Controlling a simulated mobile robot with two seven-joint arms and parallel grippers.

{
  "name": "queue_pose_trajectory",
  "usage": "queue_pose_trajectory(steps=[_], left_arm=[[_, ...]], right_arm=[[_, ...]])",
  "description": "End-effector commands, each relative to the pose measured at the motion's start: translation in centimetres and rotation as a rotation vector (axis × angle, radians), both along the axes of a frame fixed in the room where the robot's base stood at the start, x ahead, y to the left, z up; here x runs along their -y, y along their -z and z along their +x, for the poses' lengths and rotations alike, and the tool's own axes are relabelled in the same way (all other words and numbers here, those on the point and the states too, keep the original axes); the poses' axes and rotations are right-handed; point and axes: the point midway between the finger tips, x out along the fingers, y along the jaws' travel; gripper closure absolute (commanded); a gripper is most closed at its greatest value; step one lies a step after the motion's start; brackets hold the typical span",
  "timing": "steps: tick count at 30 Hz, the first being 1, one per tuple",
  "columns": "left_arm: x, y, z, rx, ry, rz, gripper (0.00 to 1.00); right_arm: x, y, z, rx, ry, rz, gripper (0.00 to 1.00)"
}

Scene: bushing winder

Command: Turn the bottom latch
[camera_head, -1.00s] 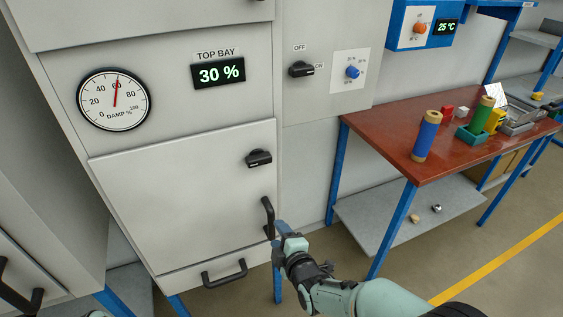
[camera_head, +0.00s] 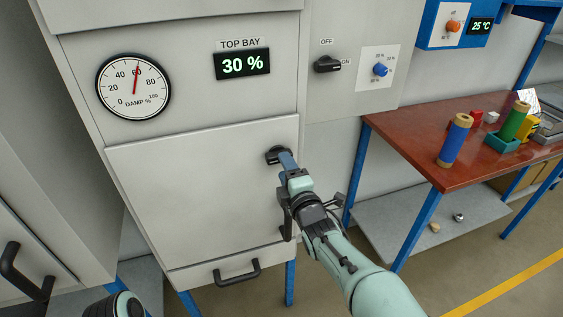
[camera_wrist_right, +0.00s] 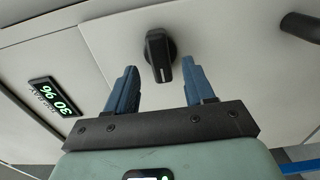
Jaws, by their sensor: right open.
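The bottom latch is a black knob (camera_head: 273,156) near the upper right corner of the lower white door (camera_head: 195,200). In the right wrist view the latch (camera_wrist_right: 159,55) lies between and just beyond the fingertips. My right gripper (camera_head: 286,160) is at the latch in the head view and partly covers it. In the right wrist view its two blue fingers (camera_wrist_right: 162,85) are apart, one on each side of the latch, with space between them and it. My left gripper is not seen.
A black vertical handle (camera_head: 285,218) on the door is partly hidden behind my right arm. A drawer handle (camera_head: 237,272) is below. Above are a 30 % display (camera_head: 242,64) and an OFF/ON switch (camera_head: 327,64). A red-brown table (camera_head: 440,150) stands to the right.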

Motion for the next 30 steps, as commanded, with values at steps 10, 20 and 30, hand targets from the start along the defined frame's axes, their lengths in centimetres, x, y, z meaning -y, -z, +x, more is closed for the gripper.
queue_pose_trajectory(steps=[10, 20, 30], left_arm=[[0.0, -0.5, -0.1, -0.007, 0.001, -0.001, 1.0], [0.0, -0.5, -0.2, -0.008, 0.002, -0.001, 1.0], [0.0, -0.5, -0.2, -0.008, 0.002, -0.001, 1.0]], right_arm=[[-1.1, 0.0, 3.5, -0.002, 0.0, -0.002, 0.47], [-1.2, 0.0, 3.7, -0.001, -0.001, 0.001, 0.53], [-1.2, 0.0, 3.7, -0.001, -0.001, 0.002, 1.0]])
